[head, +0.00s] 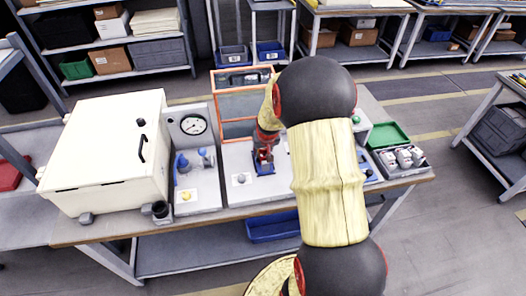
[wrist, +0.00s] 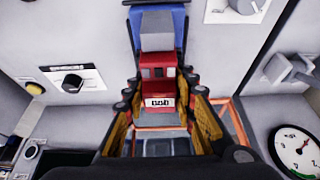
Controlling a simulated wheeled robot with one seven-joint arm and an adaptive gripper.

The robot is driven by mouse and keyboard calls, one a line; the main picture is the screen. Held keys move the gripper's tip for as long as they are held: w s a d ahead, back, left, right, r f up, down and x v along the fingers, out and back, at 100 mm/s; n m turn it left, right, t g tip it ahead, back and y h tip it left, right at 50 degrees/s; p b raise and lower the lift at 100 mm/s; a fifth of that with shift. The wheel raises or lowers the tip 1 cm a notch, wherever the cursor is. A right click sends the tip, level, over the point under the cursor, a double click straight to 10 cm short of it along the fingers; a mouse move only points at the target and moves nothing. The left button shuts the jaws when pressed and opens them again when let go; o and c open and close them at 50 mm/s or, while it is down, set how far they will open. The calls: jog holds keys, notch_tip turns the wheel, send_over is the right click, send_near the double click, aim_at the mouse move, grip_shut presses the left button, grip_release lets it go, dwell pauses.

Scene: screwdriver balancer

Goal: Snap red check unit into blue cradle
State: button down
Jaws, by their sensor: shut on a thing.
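The red check unit (wrist: 160,64) sits between my gripper's two fingers in the wrist view, with a grey block and a small black-and-white label on it. My gripper (wrist: 160,96) is shut on the unit. The blue cradle (wrist: 179,21) shows just beyond the unit. In the head view the red unit (head: 263,155) is low over the blue cradle (head: 264,169), under my gripper (head: 265,146). Whether the unit is seated in the cradle or just above it, I cannot tell. My arm hides the area to the right of the cradle.
An orange-framed guard (head: 221,104) stands behind the cradle. A white cabinet (head: 100,150) and a gauge panel (head: 193,125) stand to the left. A green tray (head: 388,134) and a box of grey-white parts (head: 402,158) are to the right. The bench's front strip is mostly clear.

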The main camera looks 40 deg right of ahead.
aim_at(263, 160)
jog(key=shift+s+a+f, duration=0.2)
jog(key=shift+s+f, duration=0.1)
jog(key=shift+f, duration=0.25)
jog(key=shift+s+a+f, duration=0.15)
jog(key=shift+s+f, duration=0.1)
jog(key=shift+f, duration=0.25)
dwell(0.4)
jog(key=shift+s+f+g, duration=0.3)
jog(key=shift+f, duration=0.05)
dwell(3.0)
jog(key=shift+a+f+b, duration=0.2)
jog(key=shift+f+b, duration=0.1)
dwell(1.1)
dwell(0.6)
jog(key=c, duration=1.8)
grip_release()
jog(key=o, duration=0.4)
jog(key=shift+w+d+f, duration=0.15)
jog(key=shift+w+d, duration=0.05)
jog(key=shift+w, duration=0.1)
jog(key=shift+o, duration=0.5)
jog(key=shift+a, duration=0.1)
jog(key=shift+r, duration=0.3)
